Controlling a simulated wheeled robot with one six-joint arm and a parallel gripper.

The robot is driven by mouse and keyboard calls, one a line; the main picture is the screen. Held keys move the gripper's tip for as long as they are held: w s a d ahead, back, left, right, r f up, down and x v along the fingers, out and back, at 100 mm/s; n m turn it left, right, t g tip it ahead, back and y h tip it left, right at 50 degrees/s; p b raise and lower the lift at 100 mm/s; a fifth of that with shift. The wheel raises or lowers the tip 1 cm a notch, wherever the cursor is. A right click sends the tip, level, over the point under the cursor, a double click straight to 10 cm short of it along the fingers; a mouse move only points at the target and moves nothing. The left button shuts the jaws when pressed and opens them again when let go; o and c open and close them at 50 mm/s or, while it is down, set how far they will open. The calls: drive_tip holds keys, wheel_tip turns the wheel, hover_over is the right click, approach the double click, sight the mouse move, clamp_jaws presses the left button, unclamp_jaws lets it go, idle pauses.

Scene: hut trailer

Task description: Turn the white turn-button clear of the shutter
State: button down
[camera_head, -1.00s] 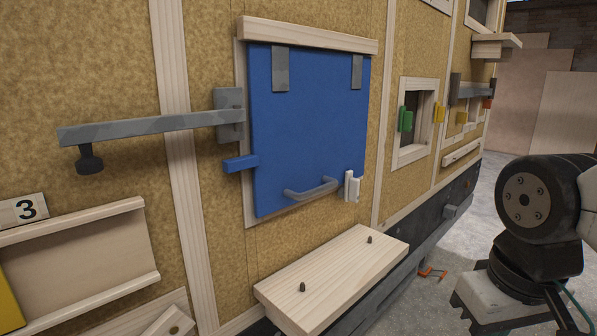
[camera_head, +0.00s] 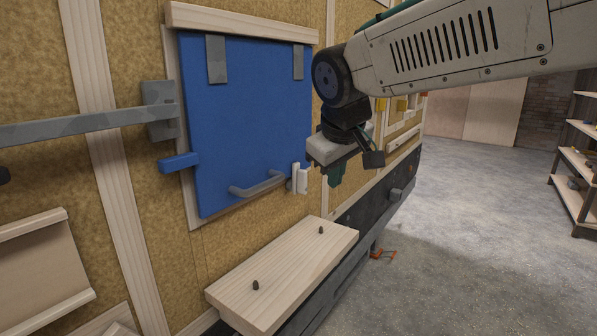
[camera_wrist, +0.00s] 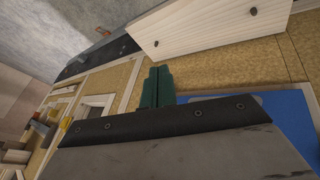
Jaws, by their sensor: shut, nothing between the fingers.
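The blue shutter (camera_head: 245,120) hangs closed on the hut wall from two grey straps, with a grey handle (camera_head: 258,184) low on its face. The white turn-button (camera_head: 301,178) stands upright at the shutter's lower right edge, seemingly overlapping it. A blue turn-button (camera_head: 179,162) lies level across the left edge. My gripper (camera_head: 335,178) is to the right of the white turn-button, apart from it, with green fingers pointing down. In the wrist view the fingers (camera_wrist: 157,86) are together and empty. The shutter (camera_wrist: 290,115) shows partly there; the white turn-button is hidden.
A wooden shelf (camera_head: 280,275) with two dark pegs juts out below the shutter. A long grey bar (camera_head: 80,128) runs along the wall to the left. Open floor (camera_head: 450,240) lies to the right, with a shelf rack (camera_head: 580,165) beyond.

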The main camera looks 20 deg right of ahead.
drive_tip(key=w+a+r+n+t, duration=0.1)
drive_tip(key=w+a, duration=0.1)
drive_tip(key=w, duration=0.3)
drive_tip(key=w+a+r+n+t, duration=0.1)
drive_tip(key=w+r, duration=0.1)
drive_tip(key=w, duration=0.3)
drive_tip(key=shift+a+r, duration=0.25)
drive_tip(key=shift+a, duration=0.1)
drive_tip(key=shift+w, duration=0.1)
approach(296, 183)
drive_tip(key=x, duration=0.4)
drive_tip(key=shift+d, duration=0.2)
drive_tip(key=shift+w+a, duration=0.1)
